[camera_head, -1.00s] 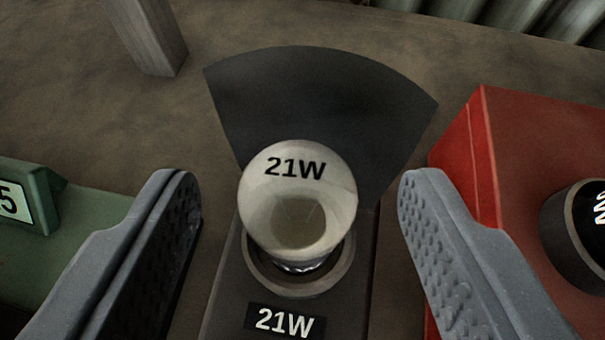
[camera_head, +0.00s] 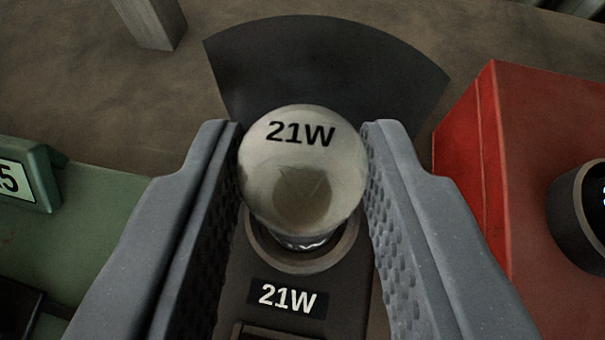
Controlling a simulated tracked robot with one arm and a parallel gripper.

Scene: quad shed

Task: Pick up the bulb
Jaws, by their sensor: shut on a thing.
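The bulb (camera_head: 300,175) is a round, clear glass globe marked "21W". It stands upright with its metal base in a round socket (camera_head: 262,255) on a dark holder labelled "21W". My gripper (camera_head: 302,130) is shut on the bulb, with one ridged finger against each side of the glass. The lower part of the base is hidden in the socket.
A red box (camera_head: 530,120) with a dark round fitting (camera_head: 580,215) stands close on the right. A green case (camera_head: 80,225) with a numbered label is on the left. A dark fan-shaped panel (camera_head: 325,65) lies behind the bulb. A grey post (camera_head: 152,22) stands at the back left.

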